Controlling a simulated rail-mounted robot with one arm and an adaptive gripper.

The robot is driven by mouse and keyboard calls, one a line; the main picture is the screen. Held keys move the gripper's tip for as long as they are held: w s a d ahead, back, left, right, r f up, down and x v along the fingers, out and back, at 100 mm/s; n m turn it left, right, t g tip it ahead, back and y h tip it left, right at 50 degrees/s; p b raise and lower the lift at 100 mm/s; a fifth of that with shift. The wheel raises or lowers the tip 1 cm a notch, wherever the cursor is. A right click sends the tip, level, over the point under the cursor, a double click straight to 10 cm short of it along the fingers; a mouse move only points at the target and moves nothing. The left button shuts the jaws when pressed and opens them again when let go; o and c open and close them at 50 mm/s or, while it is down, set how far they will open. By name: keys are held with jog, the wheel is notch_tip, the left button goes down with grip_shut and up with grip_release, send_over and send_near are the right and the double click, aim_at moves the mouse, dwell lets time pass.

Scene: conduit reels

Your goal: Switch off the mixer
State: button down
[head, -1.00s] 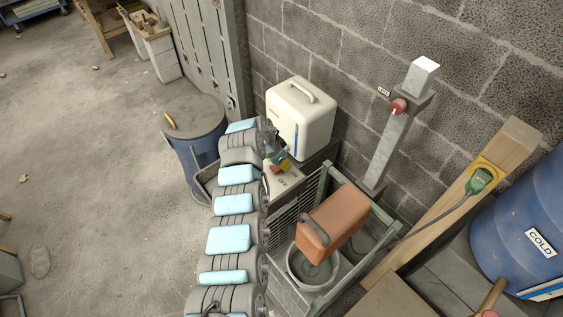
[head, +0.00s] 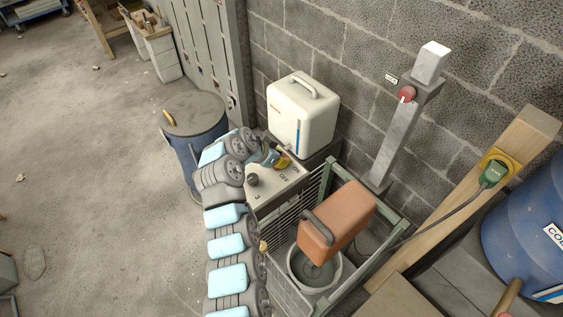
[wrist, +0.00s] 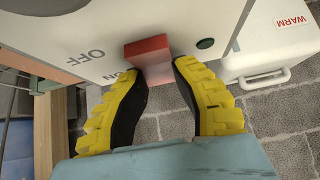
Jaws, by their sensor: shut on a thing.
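The mixer is an orange-brown housing (head: 337,222) with a dark handle, above a grey bucket (head: 318,272) in a green frame. Beside it is a pale control panel (head: 270,190) with OFF lettering, shown upside down in the wrist view (wrist: 100,20). A red switch lever (wrist: 148,52) stands out from the panel by the partly hidden ON lettering. My gripper (wrist: 160,72), with yellow fingers and black pads, is shut on the red lever, which shows between and beyond the fingertips. In the head view my gripper (head: 275,158) is small at the panel's far end and partly hidden by my arm.
A white box (head: 302,115) stands close behind the panel. A black knob (head: 252,180) and a green button (wrist: 205,43) are on the panel. A post with a red knob (head: 407,93), a green plug (head: 493,172) and blue barrels (head: 195,125) stand around. Open floor lies left.

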jog(key=shift+s+f, duration=0.1)
jog(key=shift+f, duration=0.1)
dwell(0.3)
jog(key=c, duration=0.7)
grip_release()
jog(key=shift+r, duration=0.15)
jog(key=shift+a+r, duration=0.1)
jog(key=shift+s+a+r, duration=0.2)
jog(key=shift+a+r, duration=0.1)
jog(key=shift+r, duration=0.2)
jog(key=v, duration=1)
jog(key=shift+s+a, duration=0.3)
